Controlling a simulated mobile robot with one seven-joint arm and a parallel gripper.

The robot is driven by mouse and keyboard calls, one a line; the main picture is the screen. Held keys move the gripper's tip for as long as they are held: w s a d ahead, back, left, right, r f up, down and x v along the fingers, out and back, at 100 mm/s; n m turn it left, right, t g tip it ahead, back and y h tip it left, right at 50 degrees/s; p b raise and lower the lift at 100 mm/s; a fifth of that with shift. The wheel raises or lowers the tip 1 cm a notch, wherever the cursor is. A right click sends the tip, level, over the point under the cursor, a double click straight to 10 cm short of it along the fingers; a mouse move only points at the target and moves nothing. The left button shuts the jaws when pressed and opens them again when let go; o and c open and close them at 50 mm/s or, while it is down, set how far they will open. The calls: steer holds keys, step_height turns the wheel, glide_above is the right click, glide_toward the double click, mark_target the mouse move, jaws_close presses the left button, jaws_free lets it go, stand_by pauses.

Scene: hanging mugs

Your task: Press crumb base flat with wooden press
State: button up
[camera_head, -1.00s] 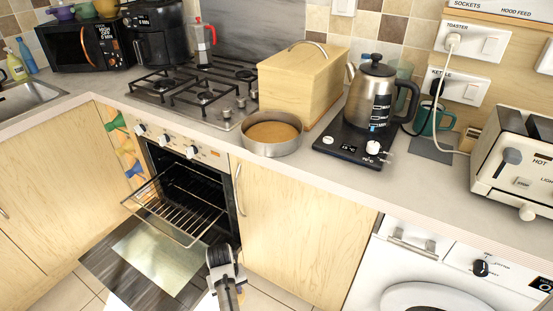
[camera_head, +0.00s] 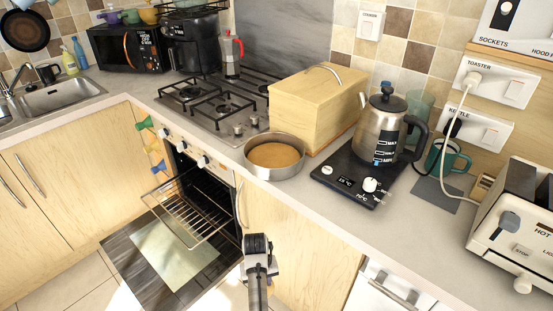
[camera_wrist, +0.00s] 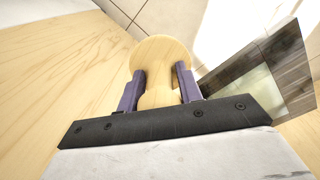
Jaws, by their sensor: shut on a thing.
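A round metal tin holds the tan crumb base (camera_head: 273,155), and the tin's rim (camera_head: 262,171) stands near the counter's front edge. In the wrist view, my gripper (camera_wrist: 160,88) is shut on the wooden press (camera_wrist: 160,55), with purple fingers on either side of its pale neck and its round disc beyond them. In the head view my gripper (camera_head: 257,245) is low in front of the cupboard doors, below the counter and apart from the tin. The press cannot be made out in the head view.
The oven door (camera_head: 170,253) hangs open with a rack (camera_head: 187,213) pulled out. A wooden bread box (camera_head: 318,108) stands behind the tin. A kettle (camera_head: 388,135) on a black scale (camera_head: 356,180) is to its right, the hob (camera_head: 217,105) to its left.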

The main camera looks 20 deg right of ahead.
steer(key=w+d+r, duration=0.5)
steer(key=w+r, duration=0.1)
steer(key=r, duration=0.1)
steer(key=shift+w+d+r+b, duration=0.15)
steer(key=shift+w+r+b, duration=0.15)
steer(key=shift+b, duration=0.15)
